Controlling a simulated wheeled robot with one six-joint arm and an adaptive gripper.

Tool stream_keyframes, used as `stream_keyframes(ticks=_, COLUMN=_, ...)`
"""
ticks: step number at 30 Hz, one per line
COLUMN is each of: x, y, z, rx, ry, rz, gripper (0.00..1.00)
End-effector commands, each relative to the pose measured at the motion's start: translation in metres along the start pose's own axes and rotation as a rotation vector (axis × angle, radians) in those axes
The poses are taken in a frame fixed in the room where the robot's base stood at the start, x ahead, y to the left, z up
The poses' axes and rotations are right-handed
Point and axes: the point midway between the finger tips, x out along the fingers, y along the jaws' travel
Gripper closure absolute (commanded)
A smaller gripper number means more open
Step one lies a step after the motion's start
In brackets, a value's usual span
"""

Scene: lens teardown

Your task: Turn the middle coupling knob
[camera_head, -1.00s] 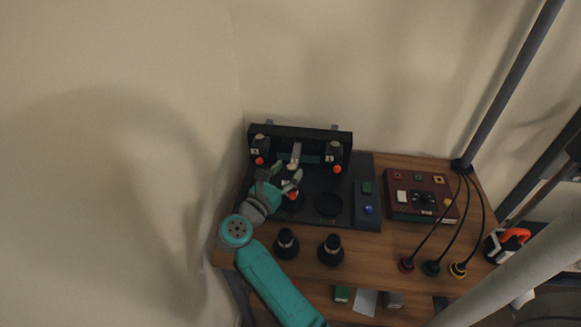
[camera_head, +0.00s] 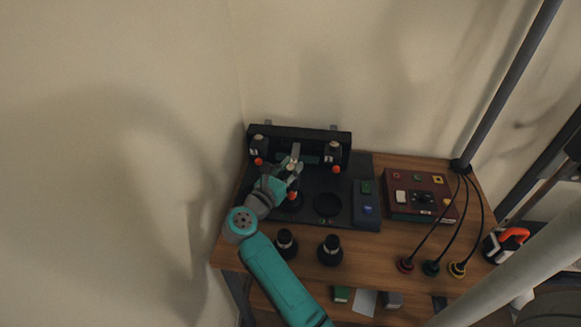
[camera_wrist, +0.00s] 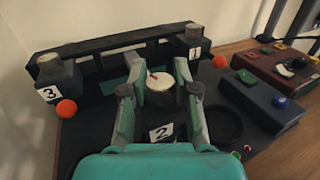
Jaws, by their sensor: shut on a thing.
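The middle coupling knob (camera_wrist: 160,82) shows in the wrist view as a round piece with a pale top and a small red mark. It stands between my two fingers, behind a plate labelled 2 (camera_wrist: 161,132). My gripper (camera_wrist: 160,88) is shut on this knob, one finger along each side. In the head view my gripper (camera_head: 292,168) reaches over the black fixture (camera_head: 300,135) from the front left. The gripper hides most of the middle unit there.
Couplings labelled 3 (camera_wrist: 50,70) and 1 (camera_wrist: 193,42), with orange balls, flank the middle one. A blue-grey switch box (camera_head: 366,203) and a maroon control box (camera_head: 418,194) stand to the right. Two black cylinders (camera_head: 287,242) (camera_head: 329,250) stand in front, near my arm.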

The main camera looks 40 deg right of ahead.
Motion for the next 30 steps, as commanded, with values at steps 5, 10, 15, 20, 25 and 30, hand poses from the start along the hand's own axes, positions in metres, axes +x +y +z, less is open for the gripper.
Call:
stream_keyframes(ticks=5, x=0.0009, y=0.0019, z=0.0005, rx=0.000, ry=0.002, rz=-0.105, gripper=1.00)
stream_keyframes(ticks=10, x=0.0008, y=0.0018, z=0.0002, rx=0.000, ry=0.002, rz=-0.256, gripper=1.00)
stream_keyframes(ticks=15, x=0.0006, y=0.0008, z=-0.0002, rx=-0.001, ry=0.001, rz=-0.360, gripper=1.00)
stream_keyframes(ticks=20, x=0.0000, y=-0.0002, z=-0.0005, rx=-0.001, ry=0.001, rz=-0.391, gripper=1.00)
stream_keyframes(ticks=25, x=-0.0001, y=-0.0004, z=-0.0006, rx=-0.001, ry=0.001, rz=-0.391, gripper=1.00)
stream_keyframes(ticks=30, x=-0.0001, y=-0.0004, z=-0.0005, rx=-0.001, ry=0.001, rz=-0.390, gripper=0.48)
